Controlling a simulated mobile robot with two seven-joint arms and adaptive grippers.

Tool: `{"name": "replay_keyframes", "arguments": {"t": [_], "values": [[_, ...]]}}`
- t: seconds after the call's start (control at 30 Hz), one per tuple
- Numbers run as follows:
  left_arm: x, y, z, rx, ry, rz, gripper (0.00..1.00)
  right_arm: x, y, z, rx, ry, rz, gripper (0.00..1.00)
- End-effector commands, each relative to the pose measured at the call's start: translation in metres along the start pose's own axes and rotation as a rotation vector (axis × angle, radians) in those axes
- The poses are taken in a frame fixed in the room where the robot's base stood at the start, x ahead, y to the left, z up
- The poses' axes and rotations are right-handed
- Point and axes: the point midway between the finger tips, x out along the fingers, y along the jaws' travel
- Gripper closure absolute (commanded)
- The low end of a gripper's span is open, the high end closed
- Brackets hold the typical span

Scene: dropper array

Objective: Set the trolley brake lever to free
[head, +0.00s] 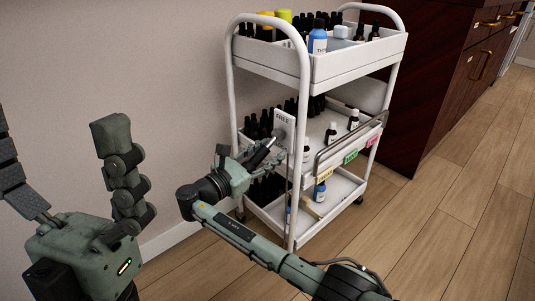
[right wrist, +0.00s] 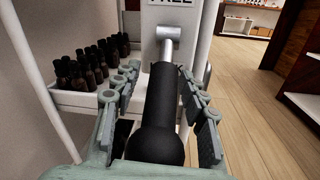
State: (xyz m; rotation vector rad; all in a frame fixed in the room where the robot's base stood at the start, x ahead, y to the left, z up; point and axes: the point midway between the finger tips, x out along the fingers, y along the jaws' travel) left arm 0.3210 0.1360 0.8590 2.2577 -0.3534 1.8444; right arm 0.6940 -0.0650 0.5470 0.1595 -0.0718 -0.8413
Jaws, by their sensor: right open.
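The white trolley (head: 299,170) stands against the wall. Its brake plate (head: 284,122), reading FREE at the top, is on the near end post; the plate also shows in the right wrist view (right wrist: 184,14). The lever has a metal stem (right wrist: 169,42) and a thick black grip (right wrist: 158,108) extending toward my right wrist camera. My right gripper (head: 258,156) is open at the lever. In the right wrist view its fingers lie on either side of the grip, with no clear squeeze. My left gripper (head: 62,130) is open and empty, near the camera, away from the trolley.
The trolley shelves hold several dark bottles (right wrist: 92,70) and blue bottles (head: 318,38). A metal rail (head: 345,145) and coloured tags (head: 350,157) run along its side. A dark red cabinet (head: 435,80) stands behind it. The wooden floor (head: 440,225) to the right is clear.

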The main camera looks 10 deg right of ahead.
Motion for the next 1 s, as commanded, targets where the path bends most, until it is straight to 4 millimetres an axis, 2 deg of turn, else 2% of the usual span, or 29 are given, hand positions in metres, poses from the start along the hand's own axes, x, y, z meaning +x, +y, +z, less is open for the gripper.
{"name": "replay_keyframes", "arguments": {"t": [0.13, 0.4, 0.5, 1.0], "values": [[0.0001, 0.0000, 0.0001, 0.000, 0.000, 0.000, 0.00, 0.0000, 0.0000, 0.0002, 0.000, 0.000, 0.000, 0.57], [0.0001, 0.0002, 0.0002, 0.000, 0.000, 0.000, 0.00, -0.0003, -0.0001, 0.0000, 0.000, 0.000, 0.000, 0.91], [0.0001, 0.0002, 0.0002, 0.000, 0.000, 0.000, 0.00, -0.0004, -0.0002, -0.0001, 0.000, 0.000, 0.000, 1.00], [0.0001, 0.0002, 0.0004, -0.001, -0.001, 0.000, 0.00, -0.0007, -0.0003, -0.0005, 0.000, 0.001, -0.001, 1.00]]}}
